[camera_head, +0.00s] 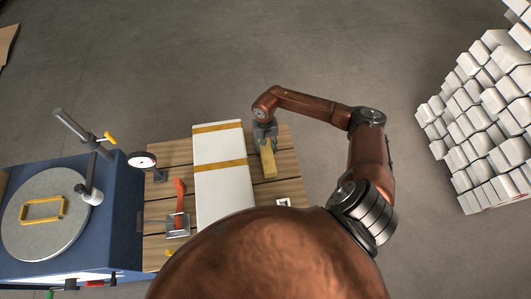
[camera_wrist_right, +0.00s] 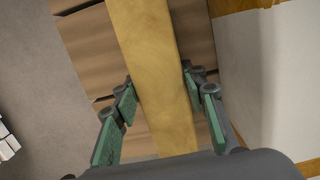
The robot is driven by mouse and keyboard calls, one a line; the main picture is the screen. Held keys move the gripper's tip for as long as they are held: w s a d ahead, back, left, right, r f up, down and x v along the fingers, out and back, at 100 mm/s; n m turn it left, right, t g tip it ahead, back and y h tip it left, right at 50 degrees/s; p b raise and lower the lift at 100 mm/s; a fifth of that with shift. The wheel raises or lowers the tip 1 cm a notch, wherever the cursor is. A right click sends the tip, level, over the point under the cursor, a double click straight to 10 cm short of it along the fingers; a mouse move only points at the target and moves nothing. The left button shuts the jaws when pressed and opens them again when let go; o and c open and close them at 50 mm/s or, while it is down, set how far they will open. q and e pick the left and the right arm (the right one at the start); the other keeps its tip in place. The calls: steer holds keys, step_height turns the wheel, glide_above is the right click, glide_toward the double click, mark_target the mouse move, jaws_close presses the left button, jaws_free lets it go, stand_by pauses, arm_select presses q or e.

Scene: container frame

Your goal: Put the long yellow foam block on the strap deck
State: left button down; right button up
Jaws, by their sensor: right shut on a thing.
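The long yellow foam block (camera_head: 269,165) is in my right gripper (camera_head: 265,140), over the right side of the wooden slatted table. The block also shows in the right wrist view (camera_wrist_right: 150,50), running lengthwise between the green-padded fingers of the right gripper (camera_wrist_right: 162,110), which is shut on it. Whether the block touches the slats cannot be told. A long white deck with yellow straps across it (camera_head: 219,148), which looks like the strap deck, lies just left of the block. Its near end is hidden behind my body. My left gripper is not in view.
Left of the white deck stand a red-handled clamp (camera_head: 179,205) and a round dial (camera_head: 142,160). A blue bench (camera_head: 120,215) with a grey disc (camera_head: 45,228) is at far left. White blocks (camera_head: 490,130) are stacked at right. The deck's top looks clear.

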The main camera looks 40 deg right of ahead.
mark_target(266, 153)
step_height(266, 153, down, 3)
steer(key=shift+s+r, duration=0.15)
steer(key=shift+r, duration=0.05)
steer(key=shift+f, duration=0.4)
steer(key=o, duration=0.8)
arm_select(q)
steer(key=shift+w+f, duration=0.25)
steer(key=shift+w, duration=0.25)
arm_select(e)
steer(key=shift+o, duration=0.5)
